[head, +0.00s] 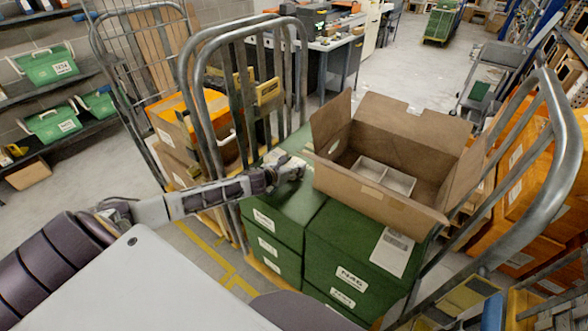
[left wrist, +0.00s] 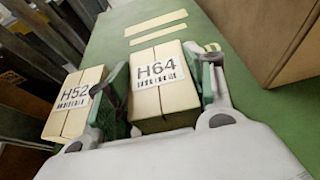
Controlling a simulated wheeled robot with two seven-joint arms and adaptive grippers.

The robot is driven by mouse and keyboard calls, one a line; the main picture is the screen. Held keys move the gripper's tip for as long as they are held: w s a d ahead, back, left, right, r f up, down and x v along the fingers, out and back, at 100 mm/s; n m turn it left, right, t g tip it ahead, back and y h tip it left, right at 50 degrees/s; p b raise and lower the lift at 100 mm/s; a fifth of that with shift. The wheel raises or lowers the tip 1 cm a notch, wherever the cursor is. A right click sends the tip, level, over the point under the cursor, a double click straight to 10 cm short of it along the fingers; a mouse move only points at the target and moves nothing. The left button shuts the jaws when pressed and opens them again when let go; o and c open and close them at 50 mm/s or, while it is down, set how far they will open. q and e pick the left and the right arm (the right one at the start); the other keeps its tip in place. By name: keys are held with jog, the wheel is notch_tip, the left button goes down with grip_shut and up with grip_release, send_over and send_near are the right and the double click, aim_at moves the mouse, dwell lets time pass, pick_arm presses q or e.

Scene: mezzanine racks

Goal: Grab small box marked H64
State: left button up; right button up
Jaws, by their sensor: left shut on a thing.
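The small cream box marked H64 (left wrist: 159,100) stands on a green surface in the left wrist view, its label with barcode facing up toward me. My left gripper (left wrist: 158,62) has one finger on each side of it and is shut on it. A similar box marked H52 (left wrist: 73,103) stands just left of the left finger. In the head view my left gripper (head: 286,168) is over the green crates beside the open carton, and H64 is largely hidden there. My right gripper is not in view.
The open cardboard carton (head: 386,207) stands close on the right, with pale small boxes inside. Green crates marked N46 (head: 340,262) lie beneath it. Grey metal cart rails (head: 190,90) rise to the left, near my forearm, and another rail (head: 556,165) to the right.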

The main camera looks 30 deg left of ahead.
aim_at(293, 165)
pick_arm(q)
jog(key=shift+r, duration=0.15)
jog(key=shift+r, duration=4.85)
